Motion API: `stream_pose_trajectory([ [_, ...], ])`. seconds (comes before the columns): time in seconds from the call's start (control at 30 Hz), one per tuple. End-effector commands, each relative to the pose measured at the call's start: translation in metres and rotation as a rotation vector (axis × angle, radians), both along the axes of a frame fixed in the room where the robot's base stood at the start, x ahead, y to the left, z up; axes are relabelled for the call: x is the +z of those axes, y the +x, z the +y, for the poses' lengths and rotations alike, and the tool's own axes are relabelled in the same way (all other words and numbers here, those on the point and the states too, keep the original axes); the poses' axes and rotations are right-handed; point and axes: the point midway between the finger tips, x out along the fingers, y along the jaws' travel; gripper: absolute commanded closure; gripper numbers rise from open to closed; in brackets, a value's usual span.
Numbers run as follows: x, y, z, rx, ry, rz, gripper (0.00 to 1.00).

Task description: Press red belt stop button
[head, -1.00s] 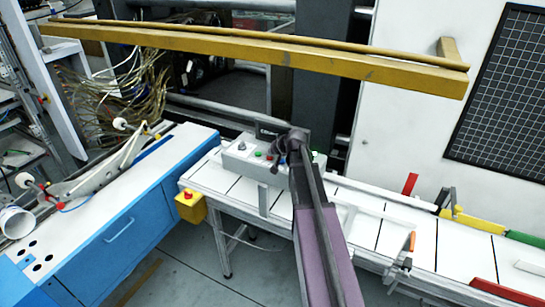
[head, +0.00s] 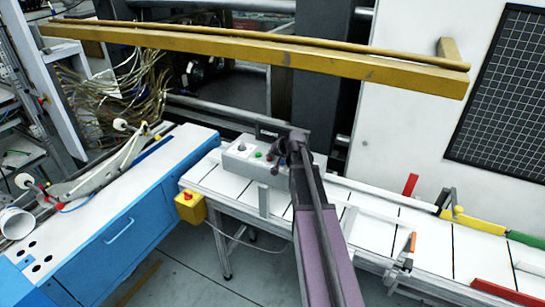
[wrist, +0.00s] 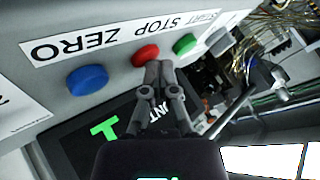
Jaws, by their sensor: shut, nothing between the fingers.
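The red button (wrist: 145,55) sits under the word STOP on a grey control panel (wrist: 110,20) in the wrist view. It is between a blue button (wrist: 88,80) by ZERO and a green button (wrist: 184,44) by START. My gripper (wrist: 156,68) is shut and empty, its fingertips at the lower edge of the red button in the picture. I cannot tell whether they touch it. In the head view, my gripper (head: 277,163) is over the control box, largely hiding its buttons.
A yellow box (head: 189,212) with another red button hangs at the near left end of the white conveyor (head: 380,230). A blue cabinet (head: 140,235) stands at left. A yellow beam (head: 250,56) crosses behind and above. A dark screen (wrist: 75,145) is beside the buttons.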

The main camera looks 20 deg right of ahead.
Motion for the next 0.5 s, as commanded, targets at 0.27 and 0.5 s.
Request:
stream_pose_trajectory([
  [0.27, 0.013, 0.0, 0.0, 0.0, 0.0, 0.0, 1.0],
  [0.5, 0.018, 0.0, 0.0, 0.0, 0.0, 0.0, 1.0],
])
